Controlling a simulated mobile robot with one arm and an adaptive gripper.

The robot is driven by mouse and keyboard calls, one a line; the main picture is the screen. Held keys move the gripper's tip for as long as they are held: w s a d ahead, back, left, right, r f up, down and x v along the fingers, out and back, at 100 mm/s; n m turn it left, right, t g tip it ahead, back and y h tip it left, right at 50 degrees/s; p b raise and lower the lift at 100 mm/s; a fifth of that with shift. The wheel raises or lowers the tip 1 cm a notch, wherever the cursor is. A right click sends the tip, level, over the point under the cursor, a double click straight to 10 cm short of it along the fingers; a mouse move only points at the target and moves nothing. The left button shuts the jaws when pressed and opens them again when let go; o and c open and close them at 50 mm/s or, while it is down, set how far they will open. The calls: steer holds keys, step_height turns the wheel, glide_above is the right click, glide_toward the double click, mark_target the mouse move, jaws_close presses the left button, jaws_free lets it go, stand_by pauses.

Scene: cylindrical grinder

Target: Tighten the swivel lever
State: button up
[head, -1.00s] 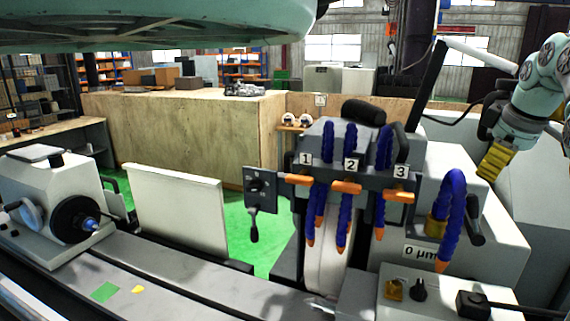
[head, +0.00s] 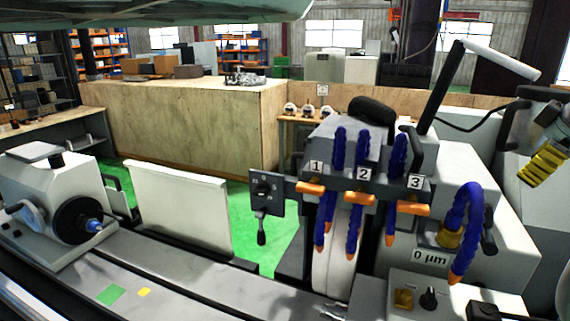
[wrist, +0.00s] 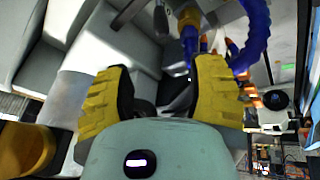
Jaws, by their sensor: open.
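Two black levers show in the head view, and I cannot tell for certain which is the swivel lever. One dark handle (head: 489,242) is on the right side of the grinder's wheelhead, partly behind a blue coolant hose. Another black lever (head: 262,231) hangs below the grey switch plate. My gripper (head: 544,168) has yellow ridged fingers and is at the right edge, above and to the right of the wheelhead, apart from both levers. In the wrist view my gripper (wrist: 162,88) is open and empty, with dark machine parts beyond the gap.
Blue hoses with orange nozzles (head: 460,225) stand close to the right-hand handle. A control box (head: 425,295) with knobs is below. A white-topped dark post (head: 450,85) rises behind the wheelhead. The workhead (head: 50,195) stands far left.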

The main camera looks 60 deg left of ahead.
mark_target(487, 211)
steer(key=p+x, duration=0.8)
steer(key=x, duration=0.7)
steer(key=shift+a+f+p, duration=0.1)
steer(key=shift+a+p, duration=0.15)
steer(key=shift+p, duration=0.1)
steer(key=shift+c, duration=0.2)
steer(key=shift+d, duration=0.15)
jaws_close()
